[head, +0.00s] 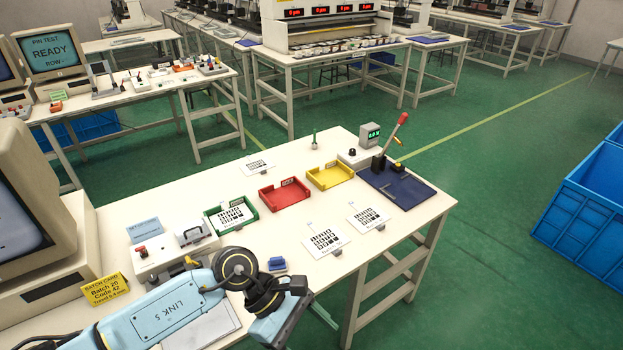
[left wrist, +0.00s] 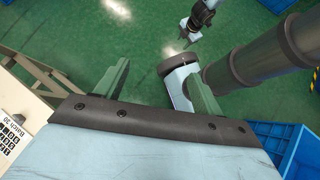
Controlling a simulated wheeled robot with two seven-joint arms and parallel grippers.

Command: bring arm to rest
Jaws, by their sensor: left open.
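My left arm comes in at the bottom left of the head view. Its gripper (head: 322,314) hangs just off the front edge of the white bench (head: 190,248), clear of the films and trays. The bench's edge and a keypad film (left wrist: 11,135) show at the left of that view.
On the bench are green (head: 250,211), red (head: 284,193) and yellow (head: 330,176) trays, two loose films (head: 326,239) (head: 368,217), a blue block (head: 277,264) and a press with a red-knobbed lever (head: 398,130). Blue crates (head: 582,205) stand right. Floor between is clear.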

